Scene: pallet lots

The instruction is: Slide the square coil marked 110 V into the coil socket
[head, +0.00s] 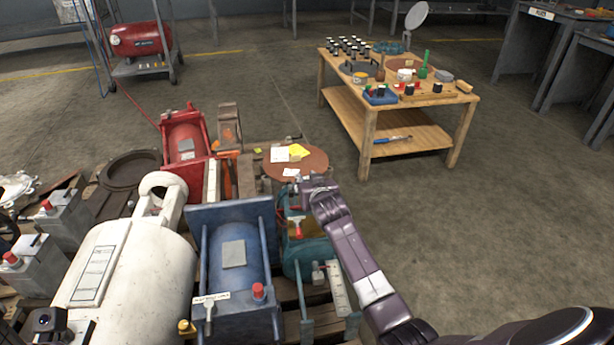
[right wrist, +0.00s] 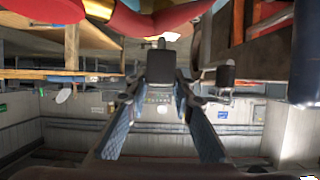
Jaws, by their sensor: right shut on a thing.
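My right gripper (head: 298,184) is over the teal machine (head: 312,258), near a round brown disc. In the right wrist view its two blue-padded fingers (right wrist: 160,98) are shut on a dark square block (right wrist: 160,66), which looks like the square coil. No marking on it can be read. A second dark block (right wrist: 225,76) of similar shape stands to the right, apart from the fingers. The coil socket cannot be made out for sure. In the head view the held block is too small to tell from the gripper. My left gripper is not in view.
A blue machine (head: 236,262), a white tank (head: 140,265) and a red machine (head: 183,148) crowd the pallets to the left. The brown disc (head: 312,163) carries papers. A wooden table (head: 415,140) with many small parts stands behind. The floor to the right is clear.

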